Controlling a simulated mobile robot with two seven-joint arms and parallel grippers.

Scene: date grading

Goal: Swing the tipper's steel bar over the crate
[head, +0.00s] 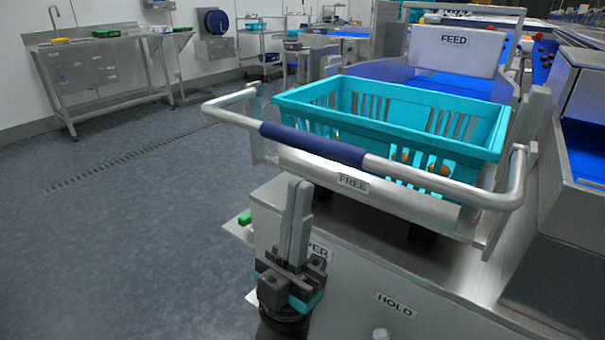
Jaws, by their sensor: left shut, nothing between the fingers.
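The tipper's steel bar (415,182) is a U-shaped rail with a blue grip sleeve (312,145) near its middle. It runs along the near side of the crate, in front of it, and its ends turn back toward the tipper. The turquoise crate (400,98) sits upright in the tipper's cradle, with some dates visible through its slots. A plate marked FREE (353,183) is below the bar. My left gripper (298,190) points up, below and in front of the blue sleeve. Its fingers are shut and empty, apparently apart from the bar. My right gripper is not seen.
A FEED sign (454,40) is on a panel behind the crate. The steel housing with a HOLD label (395,304) lies right of my gripper, and a green button (244,217) is at its left. Open floor (130,230) spreads left. A steel sink bench (95,65) stands far left.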

